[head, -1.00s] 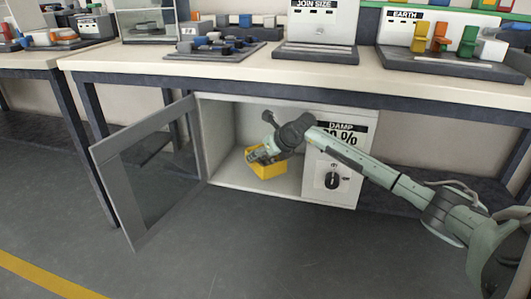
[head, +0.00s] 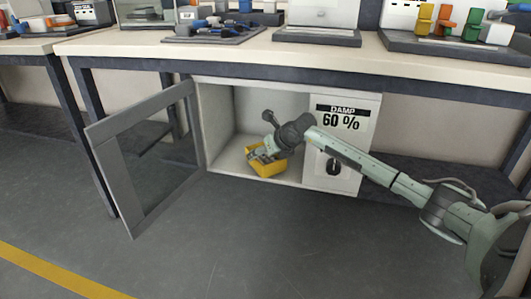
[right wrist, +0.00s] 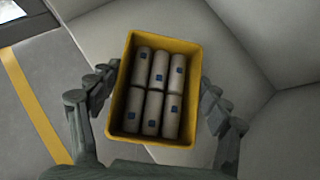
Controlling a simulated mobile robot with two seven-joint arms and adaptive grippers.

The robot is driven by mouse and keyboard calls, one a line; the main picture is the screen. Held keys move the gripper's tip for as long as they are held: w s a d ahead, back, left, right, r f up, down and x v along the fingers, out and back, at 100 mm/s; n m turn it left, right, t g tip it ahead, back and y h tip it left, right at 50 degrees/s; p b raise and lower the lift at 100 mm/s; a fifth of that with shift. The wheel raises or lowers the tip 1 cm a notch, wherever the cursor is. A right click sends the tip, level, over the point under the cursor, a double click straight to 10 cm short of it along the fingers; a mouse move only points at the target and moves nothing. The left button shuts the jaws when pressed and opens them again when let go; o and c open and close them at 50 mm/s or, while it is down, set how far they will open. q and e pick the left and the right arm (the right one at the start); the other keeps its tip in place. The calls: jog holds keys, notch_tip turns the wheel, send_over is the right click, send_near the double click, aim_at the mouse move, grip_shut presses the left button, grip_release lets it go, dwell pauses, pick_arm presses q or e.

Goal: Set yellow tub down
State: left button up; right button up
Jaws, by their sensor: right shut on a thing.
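The yellow tub (head: 267,169) is in the open compartment of the low cabinet (head: 224,163), close to its front edge. In the right wrist view the tub (right wrist: 119,125) is upright and holds several pale cylinders with blue marks (right wrist: 160,75). My right gripper (head: 257,156) is shut on the tub, with fingers on both sides of it in the right wrist view (right wrist: 156,90). I cannot tell whether the tub's base touches the cabinet floor. My left gripper is not in view.
The cabinet's framed door (head: 148,150) stands open at the left. A panel reading DAMP 60 % (head: 337,125) with a dark knob (head: 334,167) is right of the opening. The bench top (head: 210,52) is above. Bare floor (head: 230,245) lies in front.

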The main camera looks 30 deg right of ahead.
jog(key=shift+f+b, duration=0.4)
jog(key=shift+f, duration=0.15)
jog(key=o, duration=1.4)
